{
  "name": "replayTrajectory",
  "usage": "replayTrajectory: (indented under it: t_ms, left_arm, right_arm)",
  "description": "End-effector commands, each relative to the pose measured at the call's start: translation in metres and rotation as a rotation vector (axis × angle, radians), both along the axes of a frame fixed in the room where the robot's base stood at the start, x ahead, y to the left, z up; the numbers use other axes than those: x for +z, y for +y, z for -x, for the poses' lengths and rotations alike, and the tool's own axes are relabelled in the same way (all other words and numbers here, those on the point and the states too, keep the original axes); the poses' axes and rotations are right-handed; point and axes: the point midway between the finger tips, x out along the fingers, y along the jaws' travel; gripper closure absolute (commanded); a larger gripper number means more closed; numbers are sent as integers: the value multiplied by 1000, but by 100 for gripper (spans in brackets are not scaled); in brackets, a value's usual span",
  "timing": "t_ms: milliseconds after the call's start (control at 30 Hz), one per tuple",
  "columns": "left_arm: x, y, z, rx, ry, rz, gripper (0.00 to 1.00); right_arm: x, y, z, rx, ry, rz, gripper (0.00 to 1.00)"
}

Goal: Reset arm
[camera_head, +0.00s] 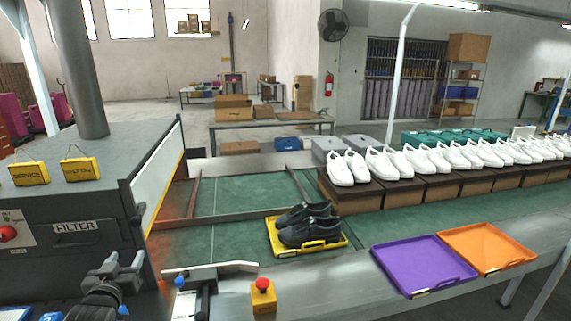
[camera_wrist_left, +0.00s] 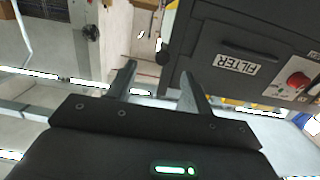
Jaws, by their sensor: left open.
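My left gripper (camera_head: 122,269) is at the lower left of the head view, in front of the dark machine labelled FILTER (camera_head: 80,240). In the left wrist view its two fingers (camera_wrist_left: 158,85) are apart with nothing between them. The machine also shows in the left wrist view (camera_wrist_left: 240,45), beyond the fingers. My right gripper is not in either view. A pair of black shoes (camera_head: 308,226) sits in a yellow tray (camera_head: 342,241) on the green conveyor.
An empty purple tray (camera_head: 422,264) and an empty orange tray (camera_head: 487,248) lie on the near ledge. A yellow box with a red button (camera_head: 263,295) stands at the front edge. White shoes (camera_head: 383,163) line brown boxes (camera_head: 404,193) behind. Green belt (camera_head: 240,195) around the yellow tray is clear.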

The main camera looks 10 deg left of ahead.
Motion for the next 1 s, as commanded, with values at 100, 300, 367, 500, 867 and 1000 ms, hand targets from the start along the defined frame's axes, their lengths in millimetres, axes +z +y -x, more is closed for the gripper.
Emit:
replayTrajectory:
  t_ms: [100, 300, 367, 500, 867, 1000]
  left_arm:
    - [-54, -34, 24, -43, 171, 14, 49]
    - [-157, -112, 111, -157, 578, 37, 49]
    - [-177, -131, 139, -190, 679, 44, 49]
    - [-206, -164, 193, -255, 862, 53, 49]
    - [-233, -221, 305, -392, 1190, 80, 49]
    - [-268, -224, 302, -398, 1224, 80, 49]
  right_arm:
    - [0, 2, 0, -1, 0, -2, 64]
    - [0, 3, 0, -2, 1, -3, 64]
    - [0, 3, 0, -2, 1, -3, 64]
    - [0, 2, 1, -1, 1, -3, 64]
    - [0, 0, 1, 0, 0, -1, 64]
    - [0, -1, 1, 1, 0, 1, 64]
